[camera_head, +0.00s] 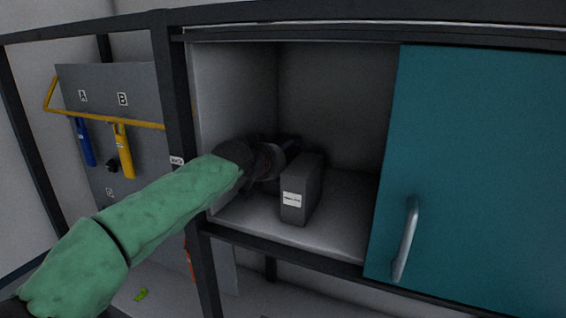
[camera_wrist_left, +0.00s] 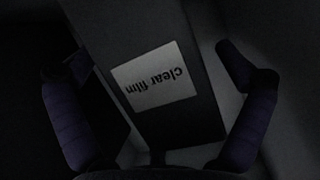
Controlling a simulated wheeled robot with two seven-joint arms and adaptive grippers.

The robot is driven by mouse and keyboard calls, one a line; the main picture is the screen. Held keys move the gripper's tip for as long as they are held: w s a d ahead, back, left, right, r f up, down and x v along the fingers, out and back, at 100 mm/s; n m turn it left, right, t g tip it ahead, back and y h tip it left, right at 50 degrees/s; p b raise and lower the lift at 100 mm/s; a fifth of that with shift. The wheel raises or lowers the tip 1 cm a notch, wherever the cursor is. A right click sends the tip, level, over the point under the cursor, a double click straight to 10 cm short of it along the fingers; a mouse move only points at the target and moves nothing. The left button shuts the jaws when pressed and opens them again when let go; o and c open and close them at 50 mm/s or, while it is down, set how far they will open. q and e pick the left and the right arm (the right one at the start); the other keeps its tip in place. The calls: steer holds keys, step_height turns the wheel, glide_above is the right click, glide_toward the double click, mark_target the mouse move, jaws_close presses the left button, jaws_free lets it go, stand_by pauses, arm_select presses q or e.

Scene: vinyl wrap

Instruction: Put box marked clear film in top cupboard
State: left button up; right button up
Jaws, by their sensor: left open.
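The dark grey box (camera_head: 301,188) with a white label stands upright on the floor of the open cupboard compartment (camera_head: 352,222). In the left wrist view the box (camera_wrist_left: 150,115) carries a label reading "clear film", seen upside down. My left gripper (camera_head: 280,160) is inside the compartment, just left of and behind the box in the head view. In the left wrist view its fingers (camera_wrist_left: 165,125) are spread, one on either side of the box, with a gap on the right. My right gripper is in neither view.
A teal sliding door (camera_head: 470,180) with a grey handle (camera_head: 406,240) covers the right part of the cupboard. A dark frame post (camera_head: 176,110) stands at the left of the opening. A grey panel with blue and yellow tools (camera_head: 123,150) hangs further left.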

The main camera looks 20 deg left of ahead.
arm_select(q)
steer(key=shift+s+r, duration=0.15)
steer(key=shift+r, duration=0.05)
steer(key=b+v, duration=0.2)
steer(key=v, duration=0.9)
steer(key=shift+s, duration=0.35)
steer(key=shift+r, duration=0.1)
stand_by(0.7)
